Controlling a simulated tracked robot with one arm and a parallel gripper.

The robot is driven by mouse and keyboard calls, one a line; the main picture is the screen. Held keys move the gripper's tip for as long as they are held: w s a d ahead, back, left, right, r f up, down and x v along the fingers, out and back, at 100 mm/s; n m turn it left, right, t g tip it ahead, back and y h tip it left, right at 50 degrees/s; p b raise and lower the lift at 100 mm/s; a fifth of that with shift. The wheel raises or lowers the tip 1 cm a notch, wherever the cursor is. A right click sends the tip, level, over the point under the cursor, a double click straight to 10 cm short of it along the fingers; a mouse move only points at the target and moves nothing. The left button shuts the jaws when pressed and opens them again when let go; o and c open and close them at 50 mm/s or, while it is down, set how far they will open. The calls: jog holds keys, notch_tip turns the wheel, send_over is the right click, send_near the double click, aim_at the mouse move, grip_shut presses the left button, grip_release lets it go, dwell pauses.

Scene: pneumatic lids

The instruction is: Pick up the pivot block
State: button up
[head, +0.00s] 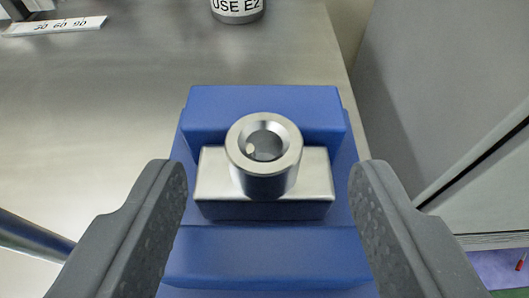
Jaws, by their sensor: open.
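The pivot block appears to be the silver metal piece (215,180) with a flat rectangular base and an upright hollow cylinder on top. It sits in a recess of a blue holder (265,258) on the metal table. My gripper (268,190) is open, with one dark grey finger on each side of the block in the picture. Neither finger appears to touch it. The lower part of the block is hidden in the holder.
The metal table (110,110) is mostly clear to the left. A white ruler-like strip (55,26) lies at the back left. The table's right edge runs close beside the holder.

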aim_at(266, 135)
jog(key=shift+x, duration=1.9)
jog(key=shift+s+f, duration=0.1)
jog(key=c, duration=1.1)
